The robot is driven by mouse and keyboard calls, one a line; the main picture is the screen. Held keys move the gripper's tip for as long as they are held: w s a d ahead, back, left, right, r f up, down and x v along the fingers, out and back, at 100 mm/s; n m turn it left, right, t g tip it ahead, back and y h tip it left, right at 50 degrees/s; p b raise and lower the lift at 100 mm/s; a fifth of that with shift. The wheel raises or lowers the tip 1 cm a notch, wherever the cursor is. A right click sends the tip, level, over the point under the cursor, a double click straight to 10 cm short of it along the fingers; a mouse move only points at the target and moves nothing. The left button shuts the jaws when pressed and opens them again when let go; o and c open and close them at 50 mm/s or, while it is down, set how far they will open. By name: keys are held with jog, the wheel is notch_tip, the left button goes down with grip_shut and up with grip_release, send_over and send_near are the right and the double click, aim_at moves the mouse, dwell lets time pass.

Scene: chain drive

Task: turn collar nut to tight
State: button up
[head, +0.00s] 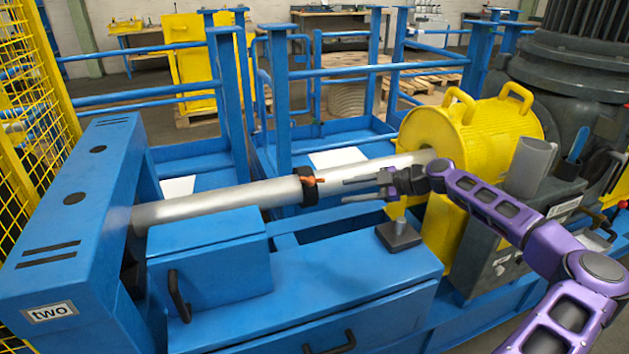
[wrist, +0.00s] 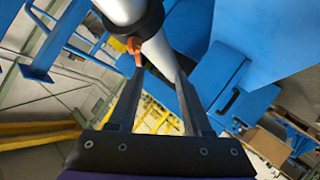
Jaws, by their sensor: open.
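The collar nut is a black ring (head: 308,189) around the long silver shaft (head: 220,203), with a small orange tab (head: 316,180) on its side. In the wrist view the black ring (wrist: 142,24) is at the top, and its orange tab (wrist: 134,48) points down close to the left fingertip. My gripper (head: 345,191) is open and empty, just right of the collar nut, fingers pointing left toward it. In the wrist view the tab is not between the fingers (wrist: 160,74); whether the left fingertip touches it I cannot tell. No tightness mark is readable.
A yellow guard (head: 475,130) with two handles covers the shaft's right end. A blue housing marked "two" (head: 75,220) stands at the left end. A blue box (head: 208,260) and a dark block with a short post (head: 398,236) lie in front. Blue rails stand behind.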

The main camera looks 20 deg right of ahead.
jog(key=t, duration=0.2)
send_near(312, 180)
jog(key=x, duration=0.8)
jog(key=shift+w+a+f, duration=0.1)
jog(key=shift+w+f, duration=0.05)
jog(key=shift+w, duration=0.1)
grip_shut()
